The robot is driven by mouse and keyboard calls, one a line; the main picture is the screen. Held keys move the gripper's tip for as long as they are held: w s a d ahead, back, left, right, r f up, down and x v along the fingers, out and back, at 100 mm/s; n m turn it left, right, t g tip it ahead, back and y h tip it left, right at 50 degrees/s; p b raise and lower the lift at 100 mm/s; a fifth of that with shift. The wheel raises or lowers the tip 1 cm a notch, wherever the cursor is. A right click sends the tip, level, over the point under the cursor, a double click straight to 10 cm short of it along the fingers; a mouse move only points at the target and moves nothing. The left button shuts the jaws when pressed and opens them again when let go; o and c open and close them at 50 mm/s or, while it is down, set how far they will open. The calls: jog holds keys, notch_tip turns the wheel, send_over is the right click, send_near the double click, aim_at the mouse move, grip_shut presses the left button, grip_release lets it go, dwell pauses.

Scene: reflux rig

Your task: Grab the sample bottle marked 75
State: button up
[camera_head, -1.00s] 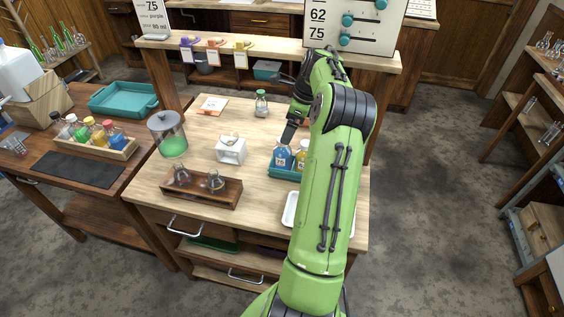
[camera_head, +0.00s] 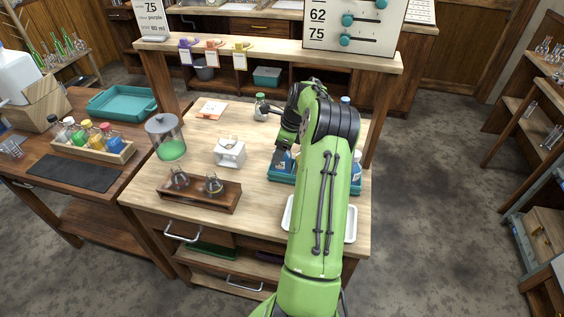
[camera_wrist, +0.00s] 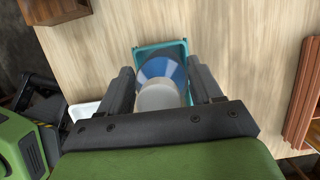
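A bottle with blue contents and a pale label (camera_head: 281,164) stands in a teal tray (camera_head: 272,178) on the wooden workbench, partly hidden by my arm. The number on its label is too small to read for sure. In the wrist view the blue bottle (camera_wrist: 160,69) shows its pale round cap (camera_wrist: 157,98) between my fingers, with the teal tray (camera_wrist: 148,46) beyond. My gripper (camera_wrist: 163,82) is open around the bottle, a finger on each side, with narrow gaps visible. In the head view my gripper (camera_head: 281,146) is over the bottle.
A white scale-like box (camera_head: 230,154), a wooden rack with flasks (camera_head: 200,196) and a jar with green liquid (camera_head: 168,146) stand to the left. A green-capped bottle (camera_head: 261,106) is behind. A white tray (camera_head: 288,216) is at the front right, partly behind my arm.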

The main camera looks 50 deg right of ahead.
grip_shut()
jog(key=shift+r, duration=0.1)
notch_tip(320, 180, up, 18)
jog(key=p, duration=0.5)
